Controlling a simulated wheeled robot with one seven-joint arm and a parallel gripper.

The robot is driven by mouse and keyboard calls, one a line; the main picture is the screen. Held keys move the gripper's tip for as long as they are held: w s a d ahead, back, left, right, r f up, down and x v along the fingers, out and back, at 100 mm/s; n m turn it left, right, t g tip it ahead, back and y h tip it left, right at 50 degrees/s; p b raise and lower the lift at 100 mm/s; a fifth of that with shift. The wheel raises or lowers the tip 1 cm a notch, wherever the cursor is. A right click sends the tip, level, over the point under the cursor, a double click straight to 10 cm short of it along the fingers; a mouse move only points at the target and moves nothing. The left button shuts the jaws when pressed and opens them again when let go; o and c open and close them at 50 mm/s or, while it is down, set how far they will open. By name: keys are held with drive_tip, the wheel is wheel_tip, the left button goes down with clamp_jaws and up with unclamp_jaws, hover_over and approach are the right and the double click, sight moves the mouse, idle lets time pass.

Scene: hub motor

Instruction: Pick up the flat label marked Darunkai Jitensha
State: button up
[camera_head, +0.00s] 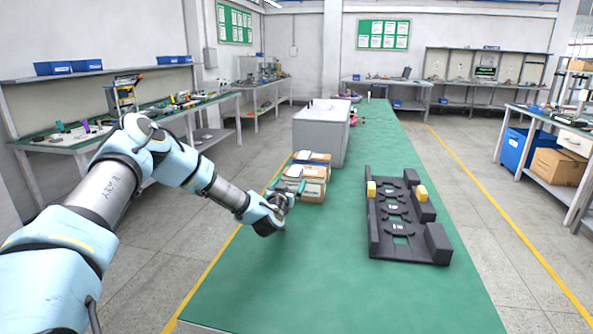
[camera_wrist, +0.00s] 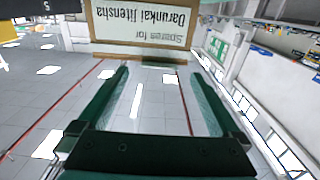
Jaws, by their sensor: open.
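The flat label (camera_wrist: 145,22) shows at the top of the wrist view. It is a pale card with dark upside-down text reading "Spares for Darunkai Jitensha", with a brown strip along its edge. My gripper (camera_wrist: 158,75) is open and empty, its two green fingers apart and pointing towards the label, with the tips just short of it in the picture. In the head view my gripper (camera_head: 284,195) is at the near end of a row of small cardboard boxes (camera_head: 311,189) on the green table. I cannot read the label there.
A black fixture (camera_head: 378,243) with yellow blocks (camera_head: 421,193) lies on the right of the green table (camera_head: 330,290). A grey box (camera_head: 318,137) stands behind the cardboard boxes. The table's near part is clear. A cluttered workbench (camera_head: 60,142) is at left.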

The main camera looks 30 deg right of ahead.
sight(293, 176)
drive_tip(key=shift+p+x, duration=0.8)
drive_tip(key=shift+x, duration=1.3)
drive_tip(key=shift+c, duration=0.4)
drive_tip(key=c, duration=1.2)
drive_tip(key=shift+r, duration=0.1)
drive_tip(key=shift+c, duration=0.2)
